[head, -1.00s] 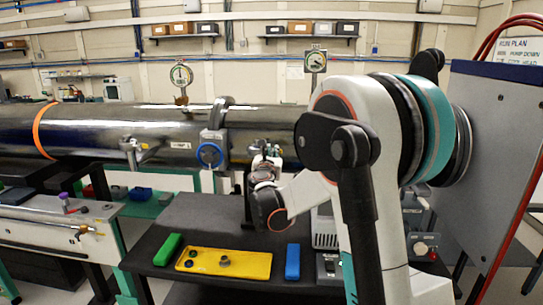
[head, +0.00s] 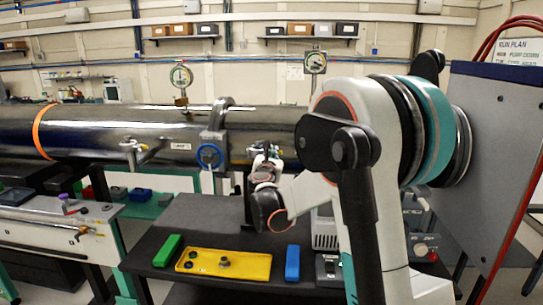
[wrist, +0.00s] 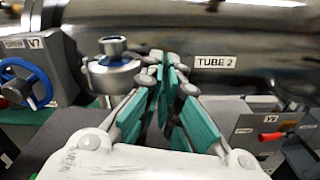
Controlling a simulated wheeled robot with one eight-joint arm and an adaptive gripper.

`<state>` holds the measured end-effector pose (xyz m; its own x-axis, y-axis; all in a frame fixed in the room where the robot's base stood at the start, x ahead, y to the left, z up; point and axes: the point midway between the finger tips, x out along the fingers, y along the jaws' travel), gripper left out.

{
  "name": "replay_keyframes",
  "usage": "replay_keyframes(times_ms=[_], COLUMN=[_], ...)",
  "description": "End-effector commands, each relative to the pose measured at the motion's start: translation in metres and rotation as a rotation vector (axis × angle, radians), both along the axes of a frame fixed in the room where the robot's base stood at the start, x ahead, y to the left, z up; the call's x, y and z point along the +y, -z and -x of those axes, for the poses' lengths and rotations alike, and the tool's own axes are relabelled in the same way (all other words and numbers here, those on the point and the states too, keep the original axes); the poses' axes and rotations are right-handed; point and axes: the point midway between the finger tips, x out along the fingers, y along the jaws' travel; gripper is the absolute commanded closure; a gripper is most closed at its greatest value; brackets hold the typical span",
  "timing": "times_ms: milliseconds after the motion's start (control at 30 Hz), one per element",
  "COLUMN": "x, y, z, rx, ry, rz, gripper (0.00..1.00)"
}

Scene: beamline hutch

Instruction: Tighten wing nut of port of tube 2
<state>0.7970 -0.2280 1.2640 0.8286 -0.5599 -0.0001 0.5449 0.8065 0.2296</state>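Tube 2 (wrist: 275,40) is the dark, shiny horizontal tube, with a "TUBE 2" label (wrist: 215,62) in the wrist view. In the head view the long tube (head: 90,130) runs across the back. A round metal port fitting with a knob-like top (wrist: 112,65) stands left of my fingertips in the wrist view. I cannot make out a wing nut for certain. In the head view my gripper (head: 263,153) is in front of the tube, right of the blue handwheel.
The blue handwheel valve (wrist: 25,85), labelled V7, is at the left. A red-handled valve (wrist: 270,135) is at the lower right. A black table (head: 205,215) holds a yellow tray (head: 250,268), a green block (head: 168,250) and a blue block (head: 292,262).

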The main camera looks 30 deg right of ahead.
Motion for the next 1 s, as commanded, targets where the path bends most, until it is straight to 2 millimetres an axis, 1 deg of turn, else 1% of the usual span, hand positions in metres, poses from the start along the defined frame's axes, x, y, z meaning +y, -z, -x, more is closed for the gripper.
replay_keyframes(times_ms=[1000], x=[-0.0065], y=[0.0077], z=[0.005], rx=[-0.53], ry=[0.0], rz=[-0.785], gripper=[1.0])
